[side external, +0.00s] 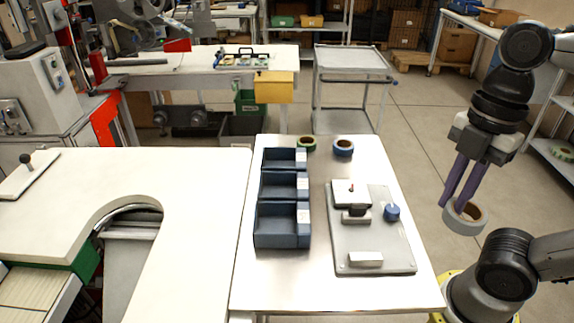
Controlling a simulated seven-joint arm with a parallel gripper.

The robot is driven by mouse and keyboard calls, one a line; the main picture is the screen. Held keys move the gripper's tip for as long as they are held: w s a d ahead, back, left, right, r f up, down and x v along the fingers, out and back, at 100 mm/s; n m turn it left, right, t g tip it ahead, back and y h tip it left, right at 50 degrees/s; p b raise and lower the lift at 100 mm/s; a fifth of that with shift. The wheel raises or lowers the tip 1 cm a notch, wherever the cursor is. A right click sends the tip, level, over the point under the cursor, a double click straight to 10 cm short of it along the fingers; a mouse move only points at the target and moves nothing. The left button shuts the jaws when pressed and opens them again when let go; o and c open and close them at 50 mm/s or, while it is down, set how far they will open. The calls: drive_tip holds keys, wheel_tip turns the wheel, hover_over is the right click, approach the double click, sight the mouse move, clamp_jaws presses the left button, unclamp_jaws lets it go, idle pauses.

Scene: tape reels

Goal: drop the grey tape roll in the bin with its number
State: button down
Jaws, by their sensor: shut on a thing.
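My gripper (454,203) is at the right, with its purple fingers pointing down and shut on the grey tape roll (473,224). The roll hangs in the air to the right of the metal table (408,212), and its tan inner core shows. Three dark blue bins stand in a row along the table's left side: a far bin (279,165), a middle bin (278,192) and a near bin (276,241). Each has a pale label on its right side; the numbers are too small to read. All three bins look empty.
A green tape roll (306,144) and a blue tape roll (343,148) lie at the table's far end. A narrow bare strip separates plate and bins.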

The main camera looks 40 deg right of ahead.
idle(0.3)
drive_tip(key=shift+r, duration=0.25)
drive_tip(key=w+r, duration=0.6)
drive_tip(key=w, duration=0.5)
drive_tip(key=w+r, duration=0.7)
drive_tip(key=w, duration=0.4)
drive_tip(key=w+f, duration=0.3)
drive_tip(key=w, duration=0.9)
drive_tip(key=w+d+f, duration=0.1)
drive_tip(key=w+f, duration=0.2)
drive_tip(key=f, duration=0.5)
drive_tip(key=w+d+f, duration=0.2)
drive_tip(key=w+f, duration=0.2)
drive_tip(key=f, duration=0.3)
drive_tip(key=shift+w+f, duration=0.2)
drive_tip(key=shift+f, duration=0.15)
